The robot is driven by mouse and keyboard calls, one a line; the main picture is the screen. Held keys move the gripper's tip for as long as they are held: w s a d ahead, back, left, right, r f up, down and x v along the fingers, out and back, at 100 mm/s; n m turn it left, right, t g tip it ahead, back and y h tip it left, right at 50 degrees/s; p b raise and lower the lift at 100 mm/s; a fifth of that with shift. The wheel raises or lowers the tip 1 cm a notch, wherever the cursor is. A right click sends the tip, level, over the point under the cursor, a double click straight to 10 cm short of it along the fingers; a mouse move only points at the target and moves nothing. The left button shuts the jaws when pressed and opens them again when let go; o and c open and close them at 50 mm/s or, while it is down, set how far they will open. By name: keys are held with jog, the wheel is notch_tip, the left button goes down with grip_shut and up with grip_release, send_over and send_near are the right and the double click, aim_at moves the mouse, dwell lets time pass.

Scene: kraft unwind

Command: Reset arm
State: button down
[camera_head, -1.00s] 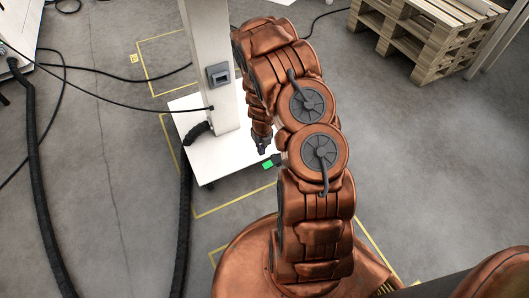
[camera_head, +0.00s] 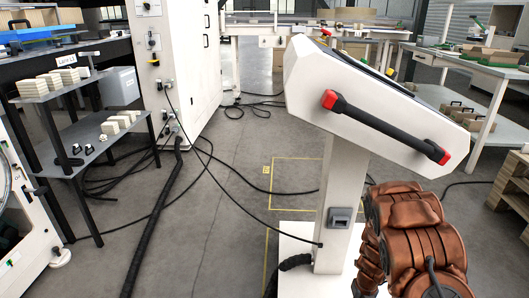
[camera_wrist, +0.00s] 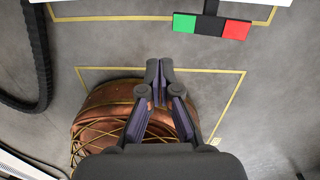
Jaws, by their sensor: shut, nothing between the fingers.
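My gripper (camera_wrist: 160,72) shows in the wrist view with its dark fingertips together and nothing between them. It points down over bare grey floor, above and beside my copper base. In the head view my copper arm (camera_head: 415,235) is at the lower right, in front of the white console's post. The gripper itself cannot be made out clearly there.
A white console (camera_head: 370,110) with a black, red-ended handle stands close to my arm. A dark bar with green and red ends (camera_wrist: 212,25) lies ahead in the wrist view. Shelves (camera_head: 90,145) stand left, pallets (camera_head: 512,185) right. Cables cross the floor; the middle floor is open.

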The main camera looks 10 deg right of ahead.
jog(key=s+a+r+n+p, duration=0.2)
jog(key=a+r+n+p, duration=0.3)
jog(key=r, duration=0.9)
jog(key=s+a+r+n+p, duration=0.35)
jog(key=r+n+p, duration=0.3)
jog(key=r, duration=0.65)
jog(key=s+a+r+n+p, duration=0.2)
jog(key=a+r+n+p, duration=0.4)
jog(key=r, duration=0.8)
jog(key=s+a+r+n+g+p, duration=0.1)
jog(key=s+a+r+n+p, duration=0.1)
jog(key=s+r+n+p, duration=0.4)
jog(key=s+a+r+n+p, duration=0.2)
jog(key=s+r+n+p, duration=0.5)
jog(key=s+r+n, duration=0.7)
notch_tip(320, 180, up, 7)
jog(key=shift+s+f+g+p, duration=0.1)
jog(key=shift+s+g+p, duration=0.25)
jog(key=shift+s, duration=0.45)
